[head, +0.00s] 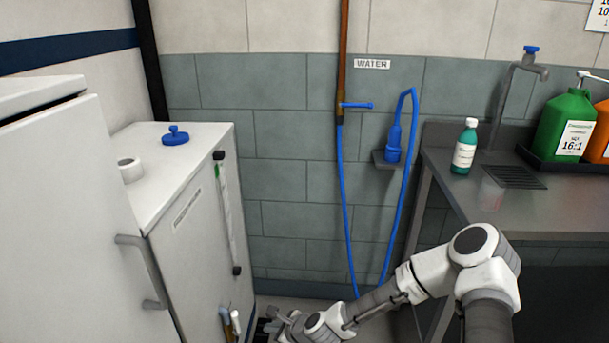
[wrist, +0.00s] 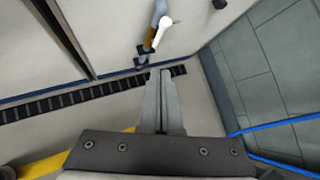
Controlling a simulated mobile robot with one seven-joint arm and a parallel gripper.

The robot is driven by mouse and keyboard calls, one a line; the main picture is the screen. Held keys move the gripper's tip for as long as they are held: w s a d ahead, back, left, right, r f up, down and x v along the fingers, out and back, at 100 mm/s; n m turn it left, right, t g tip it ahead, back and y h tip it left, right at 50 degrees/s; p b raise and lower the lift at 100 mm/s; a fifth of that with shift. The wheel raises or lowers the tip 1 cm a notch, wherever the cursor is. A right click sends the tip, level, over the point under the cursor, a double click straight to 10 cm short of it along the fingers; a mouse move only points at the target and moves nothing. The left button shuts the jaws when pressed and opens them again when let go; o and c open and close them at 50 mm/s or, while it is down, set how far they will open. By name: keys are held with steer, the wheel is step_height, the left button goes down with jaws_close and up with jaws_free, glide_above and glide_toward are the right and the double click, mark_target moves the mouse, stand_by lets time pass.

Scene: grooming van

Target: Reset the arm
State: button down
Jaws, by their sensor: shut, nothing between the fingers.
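My gripper (head: 268,327) is low at the bottom edge of the head view, at the end of my white and grey arm. It is beside the lower front of the white tank cabinet (head: 190,215). In the wrist view my gripper (wrist: 160,75) has its two grey fingers together with nothing between them. Just beyond the fingertips is a small pipe fitting with a white lever (wrist: 167,27); I cannot tell whether the fingers touch it. The gripper is partly cut off in the head view.
A blue hose (head: 346,210) hangs from the wall pipe close to my arm. To the right, a steel counter (head: 450,192) holds a teal bottle (head: 465,147), a clear cup (head: 491,194) and a green jug (head: 566,125). A blue cap (head: 175,136) is on the cabinet top.

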steer(key=s+d+r+n+g+h, duration=0.1)
steer(key=s+d+r+n+h, duration=0.2)
steer(key=d+r+n, duration=0.7)
steer(key=s+d+r+n+g+h, duration=0.1)
steer(key=s+d+r+n+h, duration=0.35)
steer(key=r, duration=0.95)
steer(key=s+d+r+n+t, duration=0.1)
steer(key=s+d+r+n, duration=0.3)
steer(key=s+r, duration=0.45)
steer(key=s+d+r+n+t, duration=0.1)
steer(key=s+d+r+n, duration=0.35)
steer(key=s+r, duration=0.35)
step_height(320, 180, up, 17)
steer(key=p, duration=1.8)
steer(key=shift+s+f+m+g, duration=0.15)
steer(key=shift+s+m+g, duration=0.05)
steer(key=shift+m+g, duration=0.1)
